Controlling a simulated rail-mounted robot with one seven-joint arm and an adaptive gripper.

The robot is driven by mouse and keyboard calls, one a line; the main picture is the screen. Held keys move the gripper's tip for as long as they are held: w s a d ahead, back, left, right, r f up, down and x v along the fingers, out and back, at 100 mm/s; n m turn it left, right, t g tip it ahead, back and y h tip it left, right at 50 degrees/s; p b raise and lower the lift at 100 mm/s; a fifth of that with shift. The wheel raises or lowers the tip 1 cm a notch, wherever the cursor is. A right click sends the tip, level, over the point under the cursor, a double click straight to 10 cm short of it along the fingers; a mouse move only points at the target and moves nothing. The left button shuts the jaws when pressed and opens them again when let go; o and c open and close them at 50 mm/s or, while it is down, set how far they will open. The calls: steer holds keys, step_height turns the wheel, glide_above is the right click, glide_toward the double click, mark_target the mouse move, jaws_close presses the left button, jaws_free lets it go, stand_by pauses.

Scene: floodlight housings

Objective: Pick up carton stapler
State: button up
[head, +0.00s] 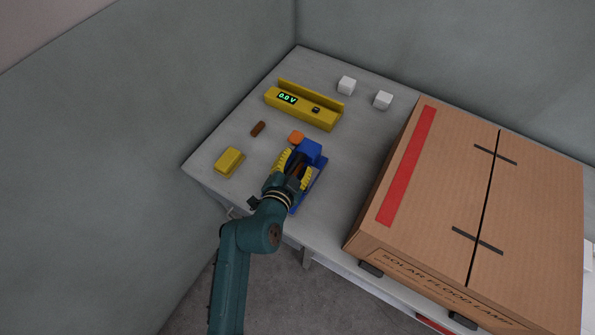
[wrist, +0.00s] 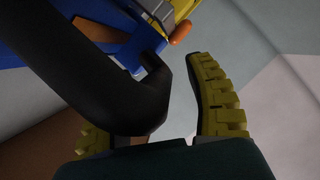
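The carton stapler is the blue tool (head: 311,152) on the grey table, lying partly under my gripper in the head view. In the wrist view its blue body (wrist: 100,48) is at the upper left, and a thick black curved handle (wrist: 95,90) crosses close to the camera. My gripper (head: 294,169) has yellow ribbed fingers, one on each side of the tool. In the wrist view the right finger (wrist: 218,95) stands apart from the handle with a visible gap. The left finger is mostly hidden behind the handle. The gripper looks open.
A small orange piece (head: 296,138) lies just beyond the stapler. A yellow box (head: 229,161), a brown block (head: 258,129) and a yellow fixture reading 0.0 V (head: 303,108) are farther left. A large carton (head: 475,200) fills the right.

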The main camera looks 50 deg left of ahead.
jaws_close()
steer(key=shift+r, duration=0.35)
